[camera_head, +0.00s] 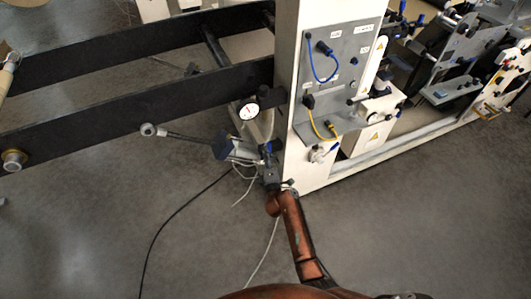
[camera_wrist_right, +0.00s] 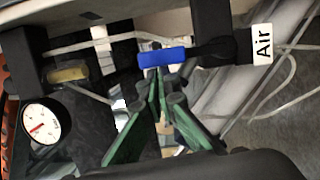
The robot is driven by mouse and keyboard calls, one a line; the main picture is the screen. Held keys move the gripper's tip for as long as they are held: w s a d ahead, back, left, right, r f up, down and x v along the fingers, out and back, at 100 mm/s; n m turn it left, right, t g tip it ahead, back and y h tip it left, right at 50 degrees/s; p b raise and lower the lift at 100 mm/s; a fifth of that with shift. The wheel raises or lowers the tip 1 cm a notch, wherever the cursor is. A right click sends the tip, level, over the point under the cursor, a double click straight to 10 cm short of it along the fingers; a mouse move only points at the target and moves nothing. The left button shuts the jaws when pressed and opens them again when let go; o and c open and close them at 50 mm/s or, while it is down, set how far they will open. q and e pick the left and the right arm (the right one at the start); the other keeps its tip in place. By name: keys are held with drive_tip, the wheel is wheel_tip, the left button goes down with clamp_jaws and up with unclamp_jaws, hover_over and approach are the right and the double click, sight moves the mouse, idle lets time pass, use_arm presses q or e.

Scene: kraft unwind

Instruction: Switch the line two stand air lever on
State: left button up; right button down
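The air lever is a blue handle (camera_wrist_right: 163,57) on a dark valve body, lying level across the right wrist view beside a white "Air" label (camera_wrist_right: 262,44). My right gripper (camera_wrist_right: 158,76) has green fingers that converge to nearly meeting tips at the lower edge of the blue handle. It looks shut, with no handle visible between the fingers; whether the tips touch the handle I cannot tell. In the head view my right gripper (camera_head: 268,174) is low beside the white machine stand, below the gauge, and its fingers are hard to make out. My left gripper is not in view.
A round pressure gauge (camera_head: 249,111) sits above the gripper and shows in the right wrist view (camera_wrist_right: 41,126). The white stand (camera_head: 296,170) and black beams (camera_head: 150,104) are close by. Open floor lies at lower left.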

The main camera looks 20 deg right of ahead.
drive_tip(key=s+a, duration=0.1)
drive_tip(key=s, duration=1.1)
drive_tip(key=shift+a+f, duration=0.15)
drive_tip(key=shift+a, duration=0.1)
